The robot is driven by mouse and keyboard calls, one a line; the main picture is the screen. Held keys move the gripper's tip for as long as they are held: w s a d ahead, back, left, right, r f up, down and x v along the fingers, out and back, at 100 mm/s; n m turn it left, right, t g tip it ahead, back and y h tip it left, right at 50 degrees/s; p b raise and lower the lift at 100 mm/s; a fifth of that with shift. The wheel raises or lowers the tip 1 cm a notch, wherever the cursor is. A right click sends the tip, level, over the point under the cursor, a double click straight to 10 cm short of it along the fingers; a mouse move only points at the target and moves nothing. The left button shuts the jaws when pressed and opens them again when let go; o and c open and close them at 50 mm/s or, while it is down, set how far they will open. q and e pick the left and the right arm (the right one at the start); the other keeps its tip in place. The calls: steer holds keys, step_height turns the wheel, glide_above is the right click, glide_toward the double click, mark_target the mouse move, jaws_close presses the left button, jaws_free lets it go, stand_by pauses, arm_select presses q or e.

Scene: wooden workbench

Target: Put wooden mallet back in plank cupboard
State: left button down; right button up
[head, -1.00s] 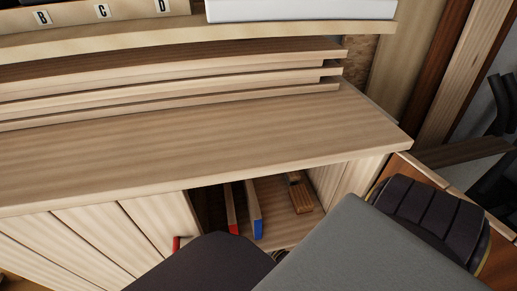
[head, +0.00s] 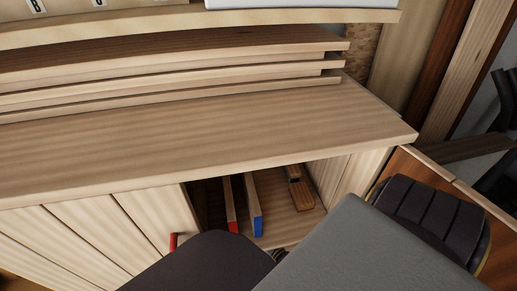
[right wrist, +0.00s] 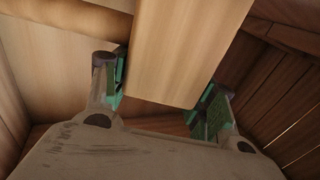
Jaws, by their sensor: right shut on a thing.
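The plank cupboard (head: 118,236) sits under the workbench top, and its right compartment is open to view. In the right wrist view my right gripper (right wrist: 164,98) is shut on a pale wooden block, which looks like part of the wooden mallet (right wrist: 185,45). The green pads sit at both sides of the block. Its other end runs out of the top of the view. In the head view my right arm covers the front of the compartment, and the gripper and mallet are hidden. My left gripper is not in view.
Inside the compartment stand a red-ended piece (head: 231,207), a blue-ended piece (head: 255,205) and a small brown wooden tool (head: 300,190). A red handle (head: 173,241) shows at the left of the opening. The benchtop (head: 200,135) above is clear. Wooden walls surround my right gripper closely.

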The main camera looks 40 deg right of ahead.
steer(key=shift+w+f, duration=0.1)
steer(key=shift+f, duration=0.4)
stand_by(0.3)
steer(key=o, duration=1.5)
steer(key=shift+o, duration=0.2)
steer(key=shift+f, duration=0.1)
steer(key=shift+r, duration=0.5)
steer(key=shift+r, duration=4.55)
